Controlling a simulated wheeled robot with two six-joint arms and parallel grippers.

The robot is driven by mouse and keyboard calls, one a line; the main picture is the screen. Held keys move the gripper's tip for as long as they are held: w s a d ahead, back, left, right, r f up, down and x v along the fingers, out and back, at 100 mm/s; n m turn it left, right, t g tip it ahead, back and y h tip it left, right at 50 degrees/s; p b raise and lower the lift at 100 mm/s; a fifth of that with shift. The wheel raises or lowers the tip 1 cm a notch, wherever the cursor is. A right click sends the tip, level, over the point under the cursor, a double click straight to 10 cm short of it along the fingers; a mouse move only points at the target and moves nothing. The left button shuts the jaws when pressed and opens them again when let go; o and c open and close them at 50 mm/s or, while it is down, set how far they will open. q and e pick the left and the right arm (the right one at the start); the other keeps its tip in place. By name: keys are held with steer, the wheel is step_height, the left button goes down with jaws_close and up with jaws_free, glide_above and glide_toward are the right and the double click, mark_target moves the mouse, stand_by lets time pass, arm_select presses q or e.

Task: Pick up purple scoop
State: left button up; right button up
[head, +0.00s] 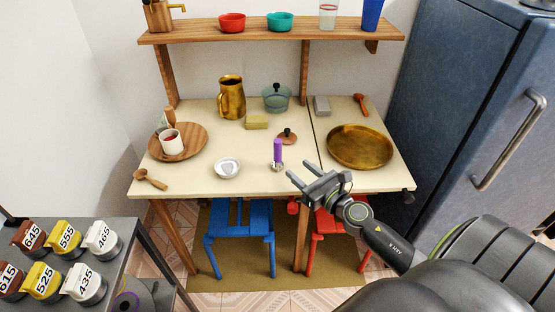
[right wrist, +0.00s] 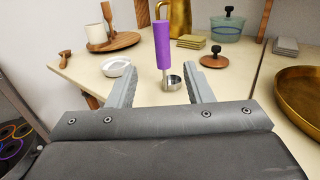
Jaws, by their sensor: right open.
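The purple scoop (head: 278,152) stands upright on the cream table, its purple handle up and its small metal cup on the tabletop. It also shows in the right wrist view (right wrist: 162,45), between and beyond the two fingers. My right gripper (head: 302,175) is open and empty, just in front and to the right of the scoop near the table's front edge. In the right wrist view the open fingers (right wrist: 160,85) point toward the scoop, and no contact shows. My left gripper is not in view.
A large brass pan (head: 360,147) is to the right. Blue (head: 240,238) and red (head: 338,226) stools stand under the table.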

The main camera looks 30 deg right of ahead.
mark_target(279, 153)
steer(key=w, duration=0.5)
steer(key=w+p, duration=0.1)
steer(key=w, duration=0.2)
steer(key=shift+a, duration=0.3)
steer(key=shift+w, duration=2.65)
jaws_close()
